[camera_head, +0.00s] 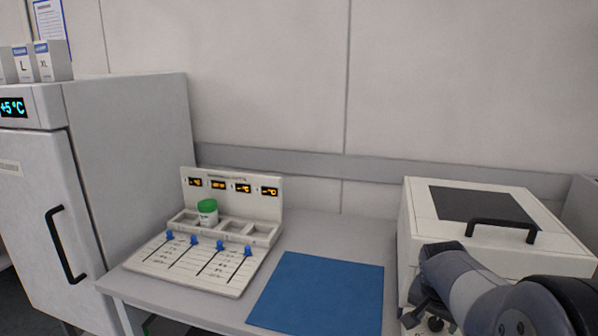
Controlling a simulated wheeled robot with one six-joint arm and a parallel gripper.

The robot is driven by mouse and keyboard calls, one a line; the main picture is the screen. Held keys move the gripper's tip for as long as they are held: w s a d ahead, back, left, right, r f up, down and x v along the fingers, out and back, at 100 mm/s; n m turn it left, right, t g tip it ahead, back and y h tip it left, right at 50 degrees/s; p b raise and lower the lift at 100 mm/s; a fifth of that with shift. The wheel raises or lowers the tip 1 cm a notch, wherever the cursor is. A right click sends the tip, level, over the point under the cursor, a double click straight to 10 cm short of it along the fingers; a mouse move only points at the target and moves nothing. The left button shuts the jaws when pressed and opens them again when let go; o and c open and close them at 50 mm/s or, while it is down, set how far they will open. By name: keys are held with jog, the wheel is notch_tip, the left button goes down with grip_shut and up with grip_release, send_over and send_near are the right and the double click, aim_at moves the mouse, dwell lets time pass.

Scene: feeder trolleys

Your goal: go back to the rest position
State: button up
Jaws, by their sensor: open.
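My arm comes in at the lower right, in front of a white box. My gripper (428,312) is dark, hangs low by the front left corner of that box and is partly cut off by the bottom edge. It is open, with nothing seen between its fingers. It is well to the right of the white jar with a green lid (208,213), which stands upright in the second well from the left of the white station (215,266).
The white box (555,236) has a dark panel and black handle on its lid. A blue mat (318,290) lies bare on the grey table (300,225). A white fridge (130,150) with a +5 °C display stands at left. A wall closes off the back.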

jog(key=shift+s+d+f+n+t+y+b, duration=0.15)
jog(key=shift+n+t+y+b, duration=0.3)
jog(key=shift+n, duration=1.05)
jog(key=shift+w+d+r+n+t+y+b, duration=0.2)
jog(key=shift+n+y, duration=0.35)
jog(key=shift+n, duration=0.95)
jog(key=shift+d+n+y+b, duration=0.1)
jog(key=shift+n+y+b, duration=0.85)
jog(key=shift+n, duration=1.25)
jog(key=shift+n+g+b, duration=0.25)
jog(key=shift+n+b, duration=0.05)
jog(key=shift+n, duration=0.5)
jog(key=shift+y, duration=0.25)
